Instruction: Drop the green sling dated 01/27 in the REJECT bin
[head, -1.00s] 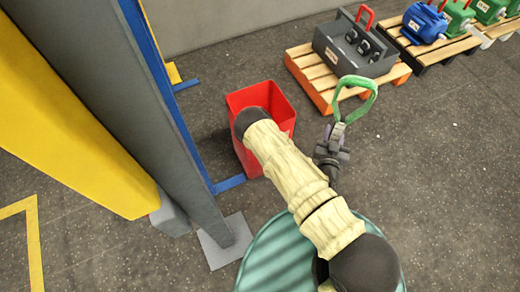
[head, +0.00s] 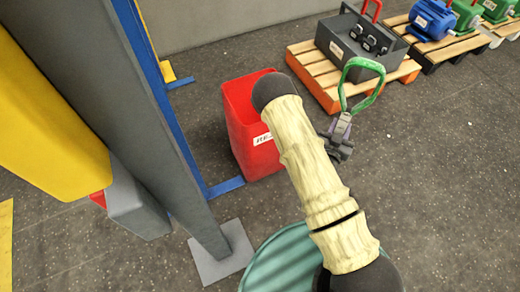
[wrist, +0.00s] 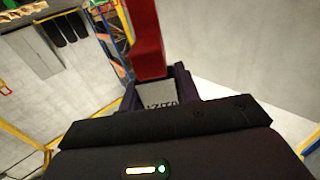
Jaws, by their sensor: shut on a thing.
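My gripper (head: 342,126) is shut on the green sling (head: 364,64), whose loop stands up above the fingers in the head view. The sling is in the air, to the right of the red bin (head: 240,112) and apart from it. The bin has a white label (head: 263,139) starting "RE"; my arm covers its right side. In the wrist view, a grey tag (wrist: 150,94) with dark, unreadable marks sits between my dark purple fingers. A red strip (wrist: 146,40) rises above the tag there; I cannot tell whether it belongs to the held thing.
A grey post (head: 150,130) with a blue frame stands left of the bin. A pallet (head: 318,75) with a grey toolbox (head: 345,45) is beyond the sling, and motors (head: 432,20) stand further right. A green drum (head: 290,262) is below my arm. Floor right of my gripper is clear.

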